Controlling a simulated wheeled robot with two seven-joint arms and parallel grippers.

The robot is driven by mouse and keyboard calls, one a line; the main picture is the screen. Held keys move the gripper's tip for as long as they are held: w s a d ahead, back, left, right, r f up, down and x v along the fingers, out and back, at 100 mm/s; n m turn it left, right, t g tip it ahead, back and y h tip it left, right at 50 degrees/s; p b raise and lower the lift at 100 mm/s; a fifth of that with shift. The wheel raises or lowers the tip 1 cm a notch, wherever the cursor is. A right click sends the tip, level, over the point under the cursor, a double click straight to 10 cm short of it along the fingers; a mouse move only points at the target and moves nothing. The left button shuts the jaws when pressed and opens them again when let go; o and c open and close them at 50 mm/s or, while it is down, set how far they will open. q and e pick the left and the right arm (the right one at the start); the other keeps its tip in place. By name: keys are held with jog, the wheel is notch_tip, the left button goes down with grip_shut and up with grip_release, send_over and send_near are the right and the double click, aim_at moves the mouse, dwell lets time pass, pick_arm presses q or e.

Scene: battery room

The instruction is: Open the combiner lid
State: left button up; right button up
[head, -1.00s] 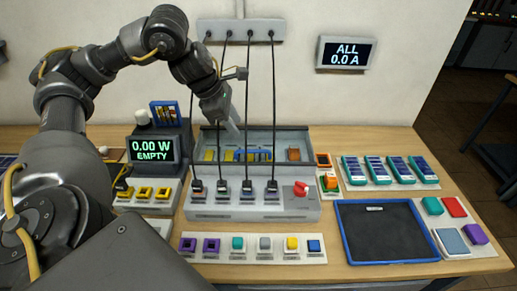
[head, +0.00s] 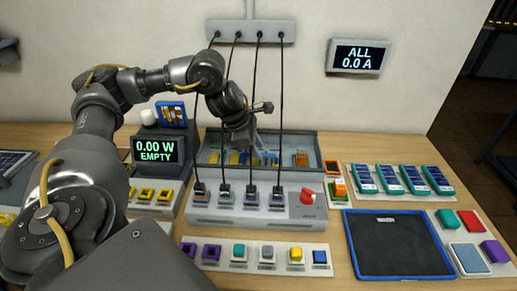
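The combiner (head: 250,212) is a pale grey box on the bench with a red rotary knob (head: 307,195) at its right and several black cables plugged into its top. Behind it is a grey-rimmed compartment (head: 318,150) with yellow, blue and orange parts visible inside. I cannot tell whether a clear lid covers it. My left gripper (head: 246,150) points down over the middle of this compartment, its fingers partly hidden by the wrist. I see nothing clearly held, and cannot tell its opening or whether it touches. My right gripper is not in view.
A meter (head: 154,150) reading "0.00 W EMPTY" stands left of the combiner. Hanging cables (head: 281,110) run down close to my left gripper. A dark blue-rimmed tray (head: 397,243) and several teal modules (head: 412,180) lie to the right. Coloured blocks (head: 268,254) sit in front.

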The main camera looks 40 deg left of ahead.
pick_arm(q)
jog(key=shift+x, duration=0.8)
jog(key=shift+c, duration=0.4)
grip_shut()
